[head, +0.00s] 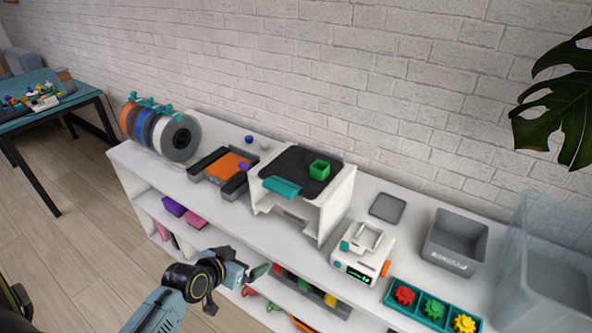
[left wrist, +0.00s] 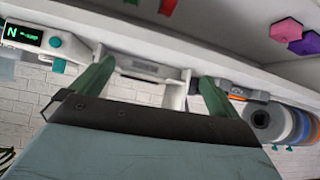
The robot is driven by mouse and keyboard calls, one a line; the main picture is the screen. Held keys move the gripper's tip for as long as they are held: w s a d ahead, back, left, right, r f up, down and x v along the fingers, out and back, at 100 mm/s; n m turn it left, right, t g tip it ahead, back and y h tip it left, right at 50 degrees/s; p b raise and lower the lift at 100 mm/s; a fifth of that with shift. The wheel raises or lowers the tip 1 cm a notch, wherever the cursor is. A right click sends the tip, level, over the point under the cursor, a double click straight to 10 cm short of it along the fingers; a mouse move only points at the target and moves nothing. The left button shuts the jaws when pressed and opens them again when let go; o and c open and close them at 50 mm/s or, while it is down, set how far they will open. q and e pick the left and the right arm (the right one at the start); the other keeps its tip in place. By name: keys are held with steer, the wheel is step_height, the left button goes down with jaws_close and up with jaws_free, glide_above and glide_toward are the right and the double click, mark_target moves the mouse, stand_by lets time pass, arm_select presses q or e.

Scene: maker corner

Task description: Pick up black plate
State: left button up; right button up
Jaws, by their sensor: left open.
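The black plate (head: 292,163) lies flat on top of a white stand (head: 336,208) in the middle of the long shelf top. A small green open box (head: 319,169) sits on the plate, and a teal block (head: 282,187) is at its front edge. My left gripper (head: 258,271) is in front of the shelf, lower than the plate and apart from it. Its two green fingers are spread with nothing between them, as the left wrist view (left wrist: 155,88) shows. That view looks inverted toward the stand's front; I cannot make out the plate there. My right gripper is not in view.
Filament spools (head: 180,138) and an orange-topped device (head: 230,166) stand left of the stand. A white scale (head: 362,252), gear tray (head: 434,307), grey bin (head: 455,243) and clear box (head: 548,260) stand right. A lower shelf holds coloured items. Plant leaves hang upper right.

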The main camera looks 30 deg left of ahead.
arm_select(q)
step_height(320, 180, up, 18)
steer(key=w+m+t+p, duration=0.1)
steer(key=w+t+p, duration=0.1)
steer(key=t, duration=0.1)
glide_toward(275, 189)
steer(key=x, duration=0.4)
steer(key=shift+w+a+h, duration=0.2)
steer(key=shift+w+h, duration=0.05)
steer(key=shift+h, duration=0.15)
steer(key=x, duration=0.4)
steer(key=shift+w+d+f, duration=0.15)
steer(key=shift+w+f, duration=0.15)
steer(key=shift+w, duration=0.05)
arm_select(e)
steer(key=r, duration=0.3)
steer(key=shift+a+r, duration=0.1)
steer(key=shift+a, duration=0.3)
arm_select(q)
steer(key=c, duration=0.7)
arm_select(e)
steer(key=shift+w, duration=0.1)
